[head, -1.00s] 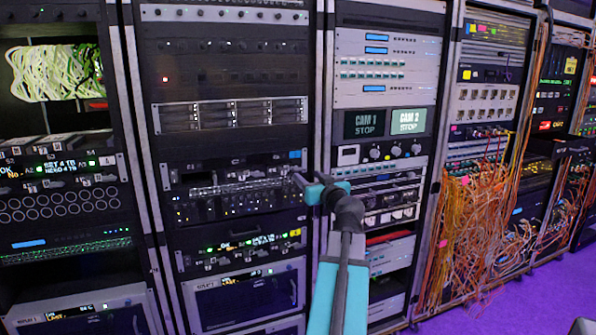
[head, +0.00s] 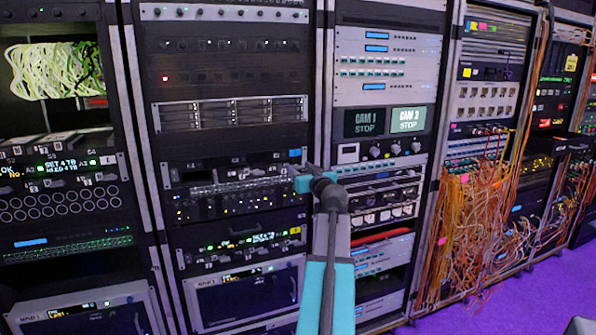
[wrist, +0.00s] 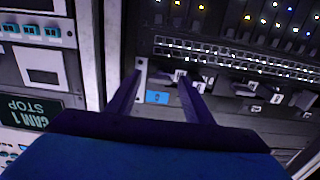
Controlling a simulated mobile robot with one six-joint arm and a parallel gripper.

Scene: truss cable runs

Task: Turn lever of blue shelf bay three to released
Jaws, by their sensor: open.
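The blue shelf (head: 222,173) is a dark unit in the second rack, with a blue tag (head: 295,153) at its right end. The blue tag also shows in the wrist view (wrist: 157,97), where the rack appears upside down. My gripper (head: 298,172) is open at the shelf's right end. In the wrist view, its two dark fingers (wrist: 161,78) straddle the area above the blue tag. A small white bay label (wrist: 181,74) lies by the right fingertip, with a dark lever-like part (wrist: 200,84) beside it, partly hidden by that finger. The lever's position and its bay number cannot be read.
A similar shelf with a yellow tag (head: 295,231) sits lower in the same rack. A patch panel (head: 225,194) lies just under the blue shelf. The rack with CAM screens (head: 385,121) stands to the right. Orange cables (head: 470,220) hang farther right. Purple floor is clear at lower right.

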